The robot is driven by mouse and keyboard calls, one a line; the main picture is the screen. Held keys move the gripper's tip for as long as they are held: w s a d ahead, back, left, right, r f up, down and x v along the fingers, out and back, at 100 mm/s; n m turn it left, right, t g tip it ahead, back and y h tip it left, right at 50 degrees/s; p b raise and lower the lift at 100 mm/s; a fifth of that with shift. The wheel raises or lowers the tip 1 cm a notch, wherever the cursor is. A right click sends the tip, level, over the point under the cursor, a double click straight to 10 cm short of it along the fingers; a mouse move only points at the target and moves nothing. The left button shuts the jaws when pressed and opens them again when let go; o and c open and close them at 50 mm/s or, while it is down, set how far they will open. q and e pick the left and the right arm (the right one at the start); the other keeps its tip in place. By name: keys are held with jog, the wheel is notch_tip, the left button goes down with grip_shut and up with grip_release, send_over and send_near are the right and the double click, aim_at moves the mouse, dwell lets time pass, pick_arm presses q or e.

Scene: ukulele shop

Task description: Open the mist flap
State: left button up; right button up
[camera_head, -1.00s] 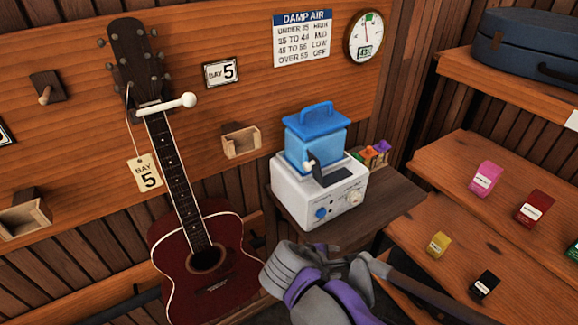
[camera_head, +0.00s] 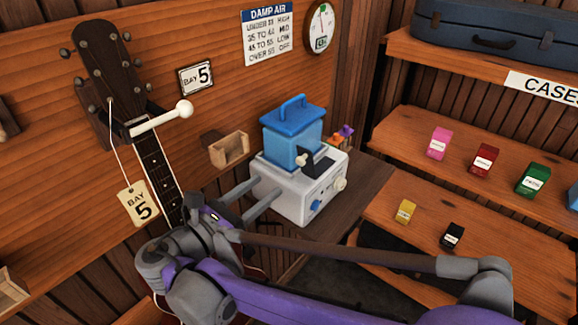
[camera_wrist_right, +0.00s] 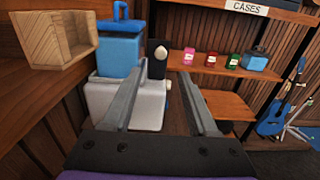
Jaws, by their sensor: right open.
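The mist unit (camera_head: 288,190) is a white box with a blue tank (camera_head: 292,140) on top, on a small dark table. Its dark mist flap (camera_head: 319,162), with a pale knob (camera_head: 303,160), is on top in front of the tank. In the right wrist view the flap (camera_wrist_right: 153,68) stands dark and narrow, its knob (camera_wrist_right: 160,53) facing me. I cannot tell how far the flap is turned. My right gripper (camera_head: 268,187) is open and empty, its fingers reaching toward the unit's left side. In the wrist view the knob is between and above its fingertips (camera_wrist_right: 160,76). My left gripper is out of view.
A guitar (camera_head: 160,165) hangs at left beside a white peg (camera_head: 162,118). A wooden wall box (camera_head: 229,150) is close left of the unit. Shelves (camera_head: 400,150) with small coloured boxes stand right. A DAMP AIR chart (camera_head: 268,35) and dial (camera_head: 320,28) hang above.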

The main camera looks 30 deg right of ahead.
aim_at(299, 162)
jog(key=x, duration=1)
jog(key=shift+d+p, duration=0.35)
jog(key=shift+p, duration=0.05)
grip_shut()
dwell(0.9)
